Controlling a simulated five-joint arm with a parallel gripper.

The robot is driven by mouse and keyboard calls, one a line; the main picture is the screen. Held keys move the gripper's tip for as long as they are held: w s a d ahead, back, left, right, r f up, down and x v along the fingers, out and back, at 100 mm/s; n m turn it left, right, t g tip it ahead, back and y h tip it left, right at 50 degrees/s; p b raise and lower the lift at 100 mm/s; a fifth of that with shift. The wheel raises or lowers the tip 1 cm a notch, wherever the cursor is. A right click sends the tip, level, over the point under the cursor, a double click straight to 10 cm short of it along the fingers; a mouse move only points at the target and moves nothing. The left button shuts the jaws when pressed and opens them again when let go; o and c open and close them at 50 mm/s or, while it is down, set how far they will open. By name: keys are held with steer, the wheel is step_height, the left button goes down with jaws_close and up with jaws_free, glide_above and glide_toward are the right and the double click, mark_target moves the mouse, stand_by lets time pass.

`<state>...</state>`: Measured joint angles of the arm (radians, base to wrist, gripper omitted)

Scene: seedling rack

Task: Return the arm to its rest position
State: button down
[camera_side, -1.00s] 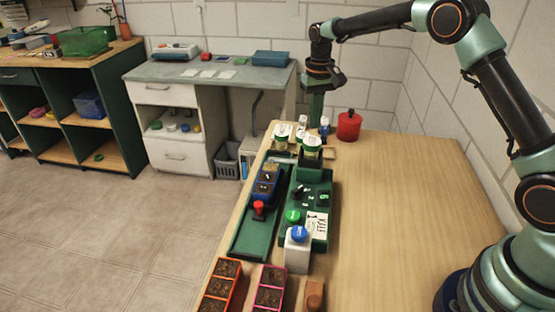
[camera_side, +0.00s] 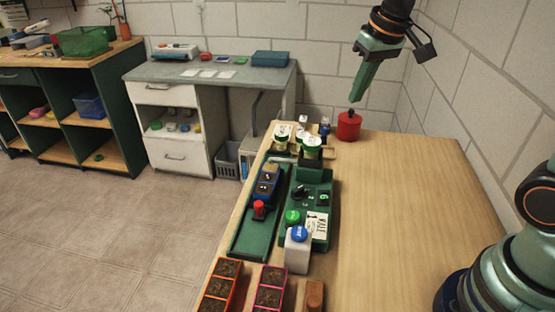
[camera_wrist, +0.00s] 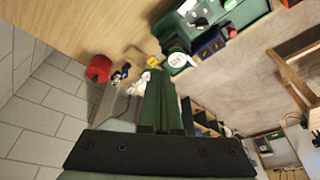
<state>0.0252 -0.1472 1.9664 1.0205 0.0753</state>
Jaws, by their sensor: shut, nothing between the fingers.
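My gripper (camera_side: 356,97) is shut and empty, raised in the air at the upper right in the side view, tilted with its tips pointing down and to the left. The tips hang clear of the table, appearing just above and behind the red canister (camera_side: 348,127). In the wrist view my shut green fingers (camera_wrist: 161,80) are side by side with nothing between them. My arm's middle part is out of the side view at the top; its shoulder and base show at the lower right.
The wooden table (camera_side: 410,215) is bare on its right half. A green machine (camera_side: 318,240) with buttons, a green tray (camera_side: 252,238) with a blue seedling block (camera_side: 267,183), and white-capped jars (camera_side: 311,145) stand on the left. Pale block walls (camera_side: 485,110) rise behind and at right.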

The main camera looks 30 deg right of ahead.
steer(key=s+a+f+n+t, duration=0.1)
steer(key=s+t, duration=0.1)
steer(key=s, duration=0.8)
steer(key=shift+s+f, duration=0.2)
steer(key=shift+f, duration=0.2)
